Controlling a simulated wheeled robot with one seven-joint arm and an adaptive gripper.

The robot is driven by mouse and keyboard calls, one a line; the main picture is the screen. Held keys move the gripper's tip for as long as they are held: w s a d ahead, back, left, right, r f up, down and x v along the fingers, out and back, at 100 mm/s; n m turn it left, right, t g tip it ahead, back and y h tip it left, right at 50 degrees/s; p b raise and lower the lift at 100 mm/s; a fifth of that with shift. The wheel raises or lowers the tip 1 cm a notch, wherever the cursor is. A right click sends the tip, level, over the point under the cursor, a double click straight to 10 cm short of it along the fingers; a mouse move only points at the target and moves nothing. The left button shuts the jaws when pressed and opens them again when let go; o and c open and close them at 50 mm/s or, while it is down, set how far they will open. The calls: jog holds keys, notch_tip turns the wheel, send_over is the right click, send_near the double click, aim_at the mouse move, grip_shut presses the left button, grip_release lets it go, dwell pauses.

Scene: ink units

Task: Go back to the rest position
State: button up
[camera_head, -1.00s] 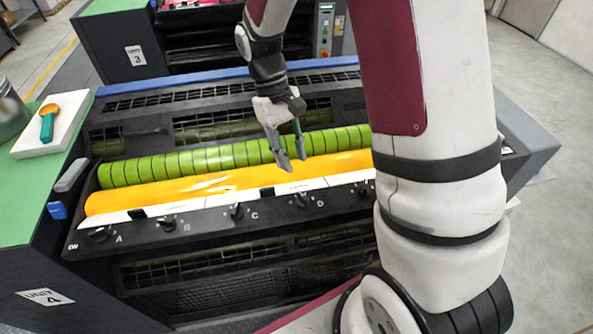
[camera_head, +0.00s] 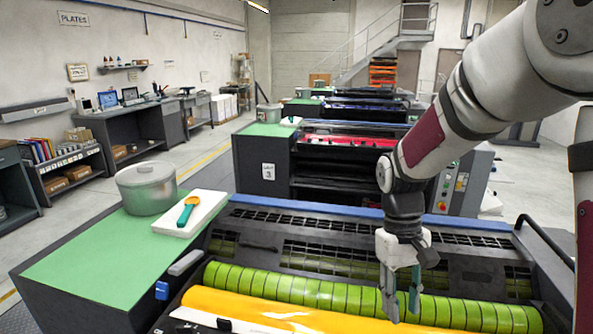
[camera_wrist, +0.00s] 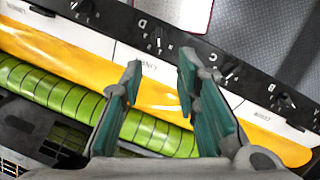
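My gripper (camera_head: 402,300) hangs from the arm at the right of the head view, pointing down over the green segmented roller (camera_head: 300,290) of the near ink unit. The wrist view shows my gripper (camera_wrist: 165,95) with its two teal-padded fingers apart and nothing between them. Below the fingers lie the green roller (camera_wrist: 50,92) and the yellow ink roller (camera_wrist: 60,55). The gap between fingertips and rollers is hard to judge. The yellow roller (camera_head: 230,307) also shows at the bottom of the head view.
A green-topped side cabinet (camera_head: 90,257) carries a lidded metal pot (camera_head: 147,188) and a white slab (camera_head: 205,212) with an orange-and-teal scoop (camera_head: 187,210). Unit 3 (camera_head: 262,185) stands behind. The knob panel (camera_wrist: 190,70) borders the yellow roller. An aisle with a yellow line runs at left.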

jog(key=s+a+r+m+t+b, duration=0.1)
jog(key=s+a+r+t, duration=0.1)
jog(key=s+r+t, duration=0.6)
jog(key=s+r, duration=0.4)
jog(key=r, duration=0.1)
jog(key=shift+s+r+m+t+y+b, duration=0.15)
jog(key=shift+r+m+t+y+b, duration=0.15)
jog(key=shift+m+t+y+b, duration=0.1)
